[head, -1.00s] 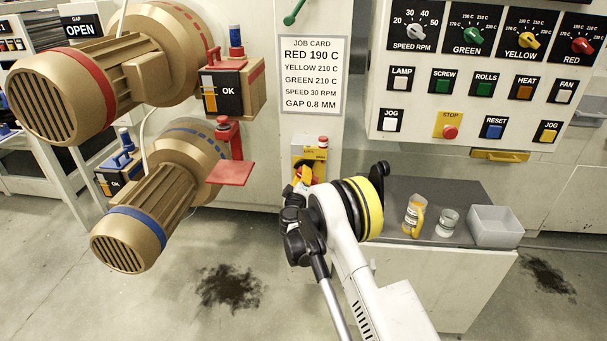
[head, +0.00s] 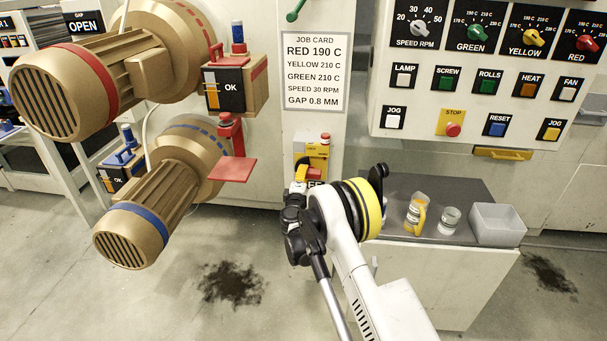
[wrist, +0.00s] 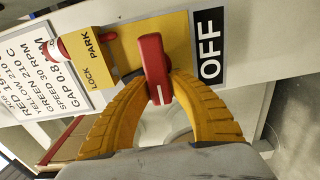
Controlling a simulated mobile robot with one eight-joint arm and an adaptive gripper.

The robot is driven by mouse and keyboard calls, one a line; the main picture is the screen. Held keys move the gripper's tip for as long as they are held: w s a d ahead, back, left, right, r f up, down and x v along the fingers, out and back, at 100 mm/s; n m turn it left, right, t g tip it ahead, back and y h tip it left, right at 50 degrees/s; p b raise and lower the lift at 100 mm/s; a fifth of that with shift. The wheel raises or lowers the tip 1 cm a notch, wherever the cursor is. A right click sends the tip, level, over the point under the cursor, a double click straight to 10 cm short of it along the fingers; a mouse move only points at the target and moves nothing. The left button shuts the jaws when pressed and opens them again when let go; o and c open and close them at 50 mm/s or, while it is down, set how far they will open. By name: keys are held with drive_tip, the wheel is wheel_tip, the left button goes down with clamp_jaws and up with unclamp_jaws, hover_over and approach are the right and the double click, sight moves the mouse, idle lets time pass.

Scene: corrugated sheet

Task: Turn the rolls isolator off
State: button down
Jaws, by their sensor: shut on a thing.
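The isolator's red handle (wrist: 154,65) sits on a yellow plate (wrist: 185,35) in the wrist view. The handle lies crosswise to the row of plate and OFF label, its white-marked end toward my palm. In the head view the yellow isolator plate (head: 316,151) is below the job card; my gripper (head: 300,182) partly covers the handle (head: 315,173) and label.
A red knob (wrist: 53,48) and a LOCK/PARK plate (wrist: 95,55) sit beside the handle. The job card (head: 315,72) is above. A red bracket (head: 233,169) juts out at left. A grey bench (head: 400,232) at right holds a mug, a glass and a grey bin.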

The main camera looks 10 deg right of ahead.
idle(0.3)
drive_tip(key=c, duration=1.2)
unclamp_jaws()
drive_tip(key=v, duration=1.2)
drive_tip(key=shift+r, duration=0.1)
